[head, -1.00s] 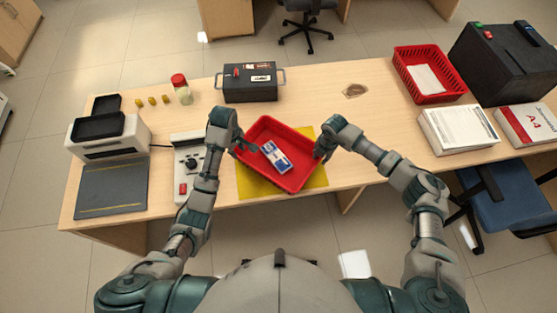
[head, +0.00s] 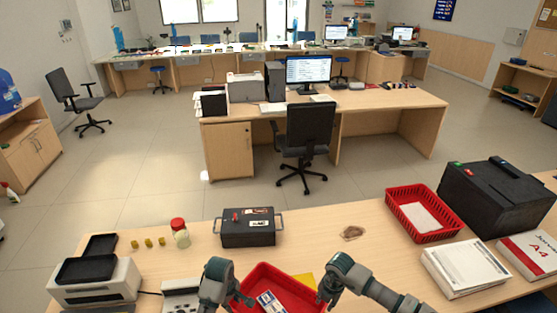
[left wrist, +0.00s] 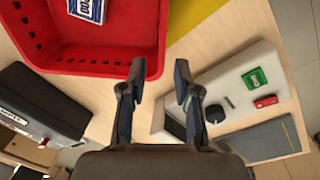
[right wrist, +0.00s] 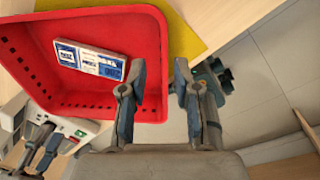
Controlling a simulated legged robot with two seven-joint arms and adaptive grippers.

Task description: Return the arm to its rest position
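A red tray (head: 262,274) sits on the counter, partly over a yellow mat (head: 304,282). A blue-and-white printed pack (head: 270,302) lies in it, clearer in the right wrist view (right wrist: 90,59). My left gripper (head: 241,301) is at the tray's left side; in the left wrist view (left wrist: 160,75) its fingers are apart and empty, close to the tray's corner. My right gripper (head: 325,297) is at the tray's right side; in the right wrist view (right wrist: 158,78) its fingers are apart, one overlapping the tray wall. Whether either touches the tray I cannot tell.
A black box (head: 248,228) stands behind the tray. A printer (head: 97,283) and a control panel (left wrist: 235,90) are to the left. A red basket (head: 420,214), paper stacks (head: 464,267) and a large black case (head: 497,200) are at the right.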

